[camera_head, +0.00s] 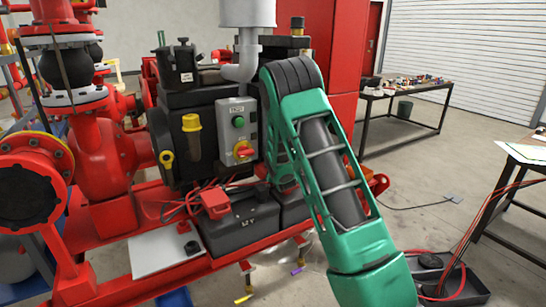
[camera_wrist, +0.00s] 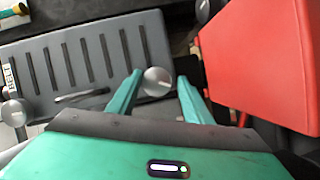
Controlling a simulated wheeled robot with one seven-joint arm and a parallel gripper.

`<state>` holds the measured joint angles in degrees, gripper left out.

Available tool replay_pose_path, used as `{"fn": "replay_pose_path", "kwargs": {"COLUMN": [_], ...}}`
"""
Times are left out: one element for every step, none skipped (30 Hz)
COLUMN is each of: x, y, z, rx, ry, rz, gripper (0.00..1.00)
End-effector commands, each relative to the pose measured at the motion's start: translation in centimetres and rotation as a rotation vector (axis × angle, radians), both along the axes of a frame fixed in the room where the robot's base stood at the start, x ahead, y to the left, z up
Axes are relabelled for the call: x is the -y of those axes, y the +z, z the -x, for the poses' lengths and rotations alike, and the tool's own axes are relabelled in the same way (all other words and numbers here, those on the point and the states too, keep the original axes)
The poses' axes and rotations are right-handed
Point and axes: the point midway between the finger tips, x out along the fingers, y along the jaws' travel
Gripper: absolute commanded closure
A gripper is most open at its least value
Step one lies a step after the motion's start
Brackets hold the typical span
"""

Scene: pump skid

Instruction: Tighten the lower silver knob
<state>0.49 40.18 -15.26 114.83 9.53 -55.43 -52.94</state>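In the wrist view, a round silver knob (camera_wrist: 157,81) shows between the two green fingers of my gripper (camera_wrist: 160,77). The fingers are apart; a gap shows on the knob's right side, and the left finger is very close to its edge. I cannot tell whether they touch it or how far off it is in depth. Another silver knob (camera_wrist: 15,112) is at the left edge and a third (camera_wrist: 206,9) at the top. I cannot tell which is the lower one. In the head view my green arm hides the gripper and the knobs.
A grey ribbed case (camera_wrist: 85,62) lies left of the fingers, and a red block (camera_wrist: 262,60) is close on the right. In the head view, a grey control box (camera_head: 237,128), a black battery (camera_head: 240,225) with red cables and red pipework (camera_head: 100,155) crowd the left.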

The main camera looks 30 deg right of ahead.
Motion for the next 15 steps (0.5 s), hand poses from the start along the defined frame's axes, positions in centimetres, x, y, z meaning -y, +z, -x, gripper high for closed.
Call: {"fn": "replay_pose_path", "kwargs": {"x": [0.0, 0.0, 0.0, 0.0, 0.0, 0.0, 0.1, 0.1, 0.1, 0.0, 0.0, -0.1, -0.2, -0.3, -0.5], "y": [0.0, 0.1, 0.1, 0.1, 0.1, 0.2, 0.2, 0.2, 0.2, 0.2, 0.3, 0.3, 0.3, 0.4, 0.5], "z": [0.0, 0.0, 0.0, 0.0, 0.0, -0.1, -0.1, -0.1, 0.0, 0.0, 0.2, 0.4, 0.6, 1.0, 1.5], "rx": [0.001, 0.001, 0.002, 0.003, 0.003, 0.003, 0.004, 0.004, 0.004, 0.005, 0.005, 0.005, 0.005, 0.004, 0.005], "ry": [0.001, 0.001, 0.000, 0.000, 0.000, 0.000, 0.000, 0.000, 0.000, -0.001, -0.001, 0.000, 0.000, 0.000, 0.000], "rz": [0.000, 0.000, 0.001, 0.001, 0.001, 0.001, 0.001, 0.001, 0.001, 0.002, 0.002, 0.002, 0.002, 0.001, 0.000], "gripper": [0.47, 0.47, 0.47, 0.47, 0.47, 0.47, 0.47, 0.47, 0.47, 0.47, 0.47, 0.47, 0.47, 0.47, 0.47]}}
